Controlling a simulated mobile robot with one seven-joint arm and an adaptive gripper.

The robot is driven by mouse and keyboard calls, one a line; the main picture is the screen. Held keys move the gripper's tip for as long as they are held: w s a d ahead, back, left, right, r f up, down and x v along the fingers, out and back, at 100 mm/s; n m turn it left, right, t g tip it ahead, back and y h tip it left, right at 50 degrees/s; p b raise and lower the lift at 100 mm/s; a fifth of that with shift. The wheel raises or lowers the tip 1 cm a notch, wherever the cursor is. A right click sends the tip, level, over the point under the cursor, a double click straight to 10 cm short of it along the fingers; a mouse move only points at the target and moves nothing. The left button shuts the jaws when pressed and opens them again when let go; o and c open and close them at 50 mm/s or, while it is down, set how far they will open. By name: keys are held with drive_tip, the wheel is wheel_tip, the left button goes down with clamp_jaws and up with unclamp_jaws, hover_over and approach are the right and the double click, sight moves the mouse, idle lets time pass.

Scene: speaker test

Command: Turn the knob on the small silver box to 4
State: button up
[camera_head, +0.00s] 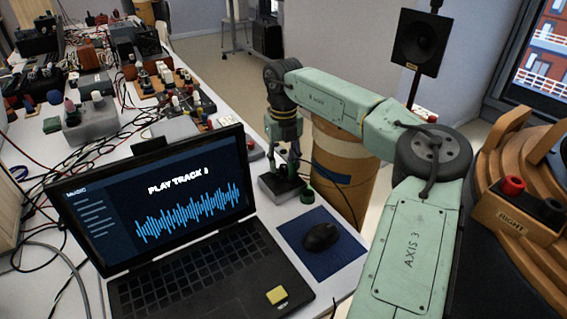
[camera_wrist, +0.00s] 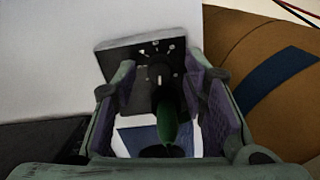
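The small silver box (camera_head: 281,190) sits at the table's right edge, just behind the mouse pad. In the wrist view its dark top face (camera_wrist: 118,62) shows pale dial marks around a dark knob (camera_wrist: 160,76) with a white pointer line. The pointer looks roughly upright in that view; I cannot read the numbers. My gripper (camera_head: 286,162) is directly above the box, pointing down. In the wrist view my gripper (camera_wrist: 160,84) has its purple-padded fingers apart on either side of the knob, with gaps visible. A green piece (camera_wrist: 168,128) shows between the fingers, also visible beside the box (camera_head: 307,195).
An open laptop (camera_head: 200,265) stands at the front, its screen showing "PLAY TRACK" and a waveform. A mouse (camera_head: 321,236) lies on a blue pad (camera_head: 340,262). Cables and several boxes crowd the table behind. A brown cylinder (camera_head: 343,160) stands right of the box.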

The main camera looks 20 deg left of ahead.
sight(283, 166)
wheel_tip(283, 166, up, 11)
drive_tip(key=shift+r, duration=0.15)
idle(0.4)
